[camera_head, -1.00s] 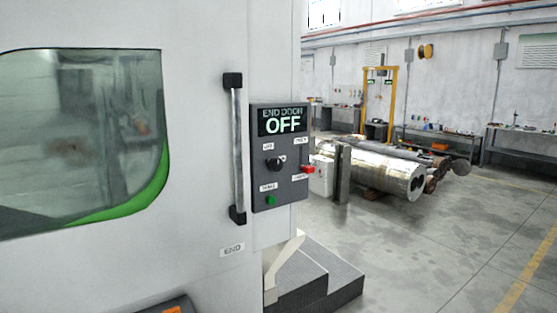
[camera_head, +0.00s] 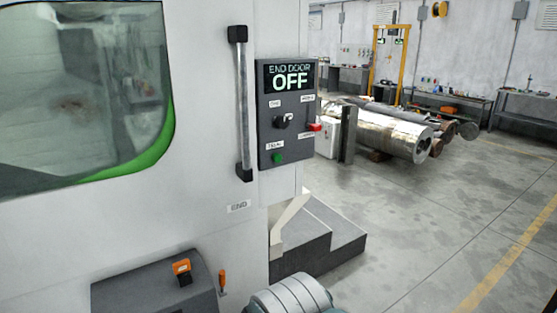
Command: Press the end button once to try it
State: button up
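The grey control panel (camera_head: 287,112) is mounted on the white machine's right end, in the middle of the view. Its display (camera_head: 289,77) reads END DOOR and OFF. A black knob (camera_head: 281,122) sits below the display, and a red part (camera_head: 314,127) sticks out at the right edge. A green button (camera_head: 278,158) is at the panel's lower left, under a small label that is too blurred to read surely. An END label (camera_head: 238,206) is on the machine below.
A vertical door handle (camera_head: 242,105) stands just left of the panel. A grey box (camera_head: 150,284) with orange parts and a rounded grey object (camera_head: 292,297) are at the bottom. Dark steps (camera_head: 325,232) are below right. Open floor (camera_head: 430,220) lies right, before metal cylinders (camera_head: 385,137).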

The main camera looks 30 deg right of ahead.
aim_at(276, 158)
jog(key=i+l, duration=0.3)
jog(key=l, duration=0.2)
jog(key=i+l, duration=0.3)
jog(key=l, duration=0.15)
jog(key=z, duration=0.05)
